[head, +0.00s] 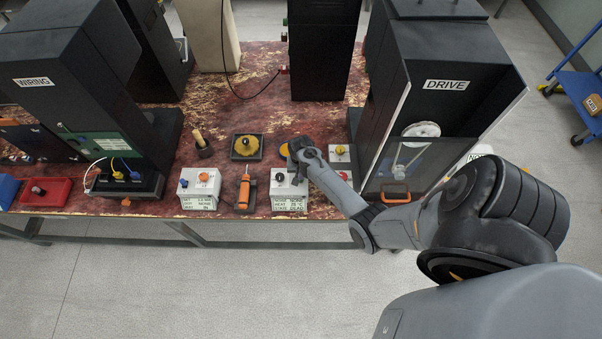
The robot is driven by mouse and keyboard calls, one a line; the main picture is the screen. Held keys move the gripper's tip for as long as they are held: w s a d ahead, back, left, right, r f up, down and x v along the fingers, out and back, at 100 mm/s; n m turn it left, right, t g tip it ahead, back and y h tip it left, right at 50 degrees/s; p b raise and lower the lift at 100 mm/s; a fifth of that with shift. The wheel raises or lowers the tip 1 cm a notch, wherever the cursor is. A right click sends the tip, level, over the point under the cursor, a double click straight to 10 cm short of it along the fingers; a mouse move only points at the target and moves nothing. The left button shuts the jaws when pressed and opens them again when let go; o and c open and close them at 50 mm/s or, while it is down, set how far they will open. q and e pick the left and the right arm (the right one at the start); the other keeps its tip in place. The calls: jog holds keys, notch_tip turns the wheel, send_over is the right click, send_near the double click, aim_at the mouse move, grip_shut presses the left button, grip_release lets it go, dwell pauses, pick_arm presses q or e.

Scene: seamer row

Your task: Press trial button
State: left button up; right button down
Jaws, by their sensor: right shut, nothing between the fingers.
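My right gripper (295,168) comes in from the right and points down over a white box (289,194) with a text plate whose lower line seems to read "STATE DEAD". It is shut and empty, and hides part of the box's top. A small dark knob (279,178) shows on that box, left of the fingers. I cannot tell whether the fingertips touch the box. No label naming a trial button is readable. Right of the gripper, a small white panel (341,158) carries a yellow knob (340,149). My left gripper is not in view.
An orange-handled tool (244,190) stands left of the box, then another white box (187,190) with an orange knob. The black DRIVE cabinet (405,60) stands close on the right, its clear guard near my forearm. The WIRING cabinet (50,110) is at left.

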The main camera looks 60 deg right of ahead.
jog(key=shift+s+a+p, duration=0.3)
jog(key=shift+s+p, duration=0.05)
jog(key=shift+p, duration=0.3)
jog(key=r+p, duration=0.2)
jog(key=r, duration=0.1)
jog(key=r+p, duration=0.2)
jog(key=shift+w+d, duration=0.25)
jog(key=shift+w, duration=0.05)
notch_tip(320, 180, up, 9)
